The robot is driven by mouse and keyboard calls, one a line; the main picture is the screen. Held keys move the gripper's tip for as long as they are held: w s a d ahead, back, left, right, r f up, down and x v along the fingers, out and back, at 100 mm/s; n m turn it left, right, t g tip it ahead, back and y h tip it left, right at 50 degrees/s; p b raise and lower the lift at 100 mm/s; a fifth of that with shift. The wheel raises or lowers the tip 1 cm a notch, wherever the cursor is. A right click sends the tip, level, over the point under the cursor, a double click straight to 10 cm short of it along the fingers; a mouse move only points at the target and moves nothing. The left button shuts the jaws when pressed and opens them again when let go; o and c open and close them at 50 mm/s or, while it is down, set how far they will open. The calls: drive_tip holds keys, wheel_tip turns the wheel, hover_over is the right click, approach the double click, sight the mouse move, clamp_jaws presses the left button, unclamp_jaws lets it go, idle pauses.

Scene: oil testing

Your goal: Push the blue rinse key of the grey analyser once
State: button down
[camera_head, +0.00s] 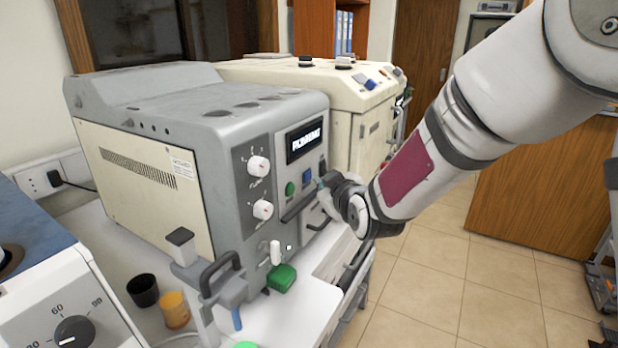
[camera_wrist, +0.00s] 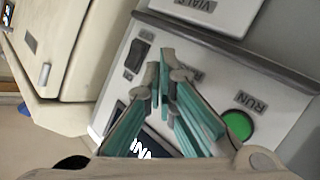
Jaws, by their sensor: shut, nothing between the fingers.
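The grey analyser (camera_head: 165,110) stands on the white bench in the head view. Its front panel carries the blue rinse key (camera_head: 307,175), right of a round green button (camera_head: 290,189) and below the lit display (camera_head: 304,141). My gripper (camera_head: 323,184) is shut and empty, its tips close to the panel just right of the blue key. In the wrist view the shut teal fingers (camera_wrist: 162,68) point at the panel, between a black switch (camera_wrist: 137,55) and the green RUN button (camera_wrist: 237,125). They hide the blue key there. I cannot tell whether the tips touch it.
Two white knobs (camera_head: 262,188) sit left of the keys. A dark handle bar (camera_head: 300,204) runs below them. A cream machine (camera_head: 345,90) stands close behind the analyser. The tiled floor at right is open.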

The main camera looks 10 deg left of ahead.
drive_tip(key=shift+d, duration=0.1)
drive_tip(key=shift+s+d, duration=0.3)
drive_tip(key=shift+d, duration=0.45)
drive_tip(key=shift+s+d, duration=0.3)
drive_tip(key=shift+d, duration=0.5)
drive_tip(key=shift+s+d, duration=0.3)
drive_tip(key=shift+d, duration=0.45)
drive_tip(key=s+d+r+m+g+h, duration=0.2)
drive_tip(key=s+d+r+m+h, duration=0.1)
drive_tip(key=s+d, duration=0.45)
drive_tip(key=s+d+r+m+g+h, duration=0.2)
drive_tip(key=s+d+m, duration=0.1)
drive_tip(key=s+d, duration=0.5)
drive_tip(key=s+d+m+g, duration=0.2)
drive_tip(key=s+d, duration=0.1)
drive_tip(key=s, duration=0.7)
drive_tip(key=s+d+m+g+h, duration=0.1)
drive_tip(key=s+d, duration=0.3)
drive_tip(key=s, duration=0.7)
drive_tip(key=shift+d+f+m+g+h, duration=0.15)
drive_tip(key=shift+f+m+g+h, duration=0.25)
drive_tip(key=shift+m+g, duration=0.5)
